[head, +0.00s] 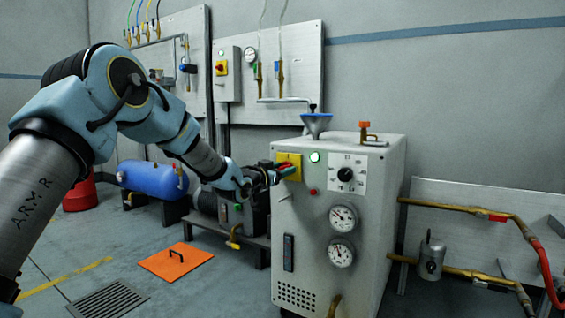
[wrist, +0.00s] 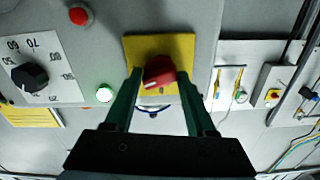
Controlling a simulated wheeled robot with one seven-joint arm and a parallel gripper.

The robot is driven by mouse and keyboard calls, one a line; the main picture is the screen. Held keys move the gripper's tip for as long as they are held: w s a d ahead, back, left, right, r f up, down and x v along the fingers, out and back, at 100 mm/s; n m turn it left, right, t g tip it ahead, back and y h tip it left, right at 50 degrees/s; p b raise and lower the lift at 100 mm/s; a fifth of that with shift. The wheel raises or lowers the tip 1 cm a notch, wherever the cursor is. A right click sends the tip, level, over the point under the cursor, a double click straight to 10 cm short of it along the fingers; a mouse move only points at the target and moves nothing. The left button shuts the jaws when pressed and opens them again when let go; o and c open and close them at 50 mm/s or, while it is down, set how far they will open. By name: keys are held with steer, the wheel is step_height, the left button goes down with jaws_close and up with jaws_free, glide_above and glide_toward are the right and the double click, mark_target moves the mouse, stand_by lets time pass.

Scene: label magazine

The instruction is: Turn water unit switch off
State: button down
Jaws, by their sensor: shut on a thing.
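The water unit (head: 322,215) is a light grey cabinet in the middle of the head view. Its switch is a red knob (wrist: 158,71) on a yellow plate (wrist: 174,46), upper left on the unit's front; the plate also shows in the head view (head: 294,158). My gripper (wrist: 160,76) is at the switch, its two green fingers on either side of the red knob, shut on it. In the head view my gripper (head: 281,173) hides most of the knob. A green lamp (head: 315,157) beside the switch is lit; it also shows in the wrist view (wrist: 104,94).
A black dial (head: 345,174), a small red button (head: 312,192) and two gauges (head: 342,218) are on the unit's front. A blue tank (head: 150,179) stands behind at left. Pipes (head: 462,207) run at right. An orange plate with a handle (head: 178,264) lies on the floor.

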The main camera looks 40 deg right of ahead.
steer(key=n+p, duration=0.3)
steer(key=shift+w+r+n, duration=0.1)
steer(key=shift+r+n, duration=0.05)
steer(key=shift+n, duration=0.25)
steer(key=n+p, duration=0.2)
steer(key=n, duration=0.1)
steer(key=shift+n+p, duration=0.3)
steer(key=shift+p, duration=0.1)
steer(key=n+p, duration=0.2)
steer(key=n, duration=0.1)
steer(key=shift+n, duration=0.3)
steer(key=shift+f+n+p, duration=0.25)
steer(key=shift+n+p, duration=0.2)
steer(key=shift+n, duration=1.15)
steer(key=shift+c, duration=1.3)
jaws_free()
steer(key=shift+a, duration=0.1)
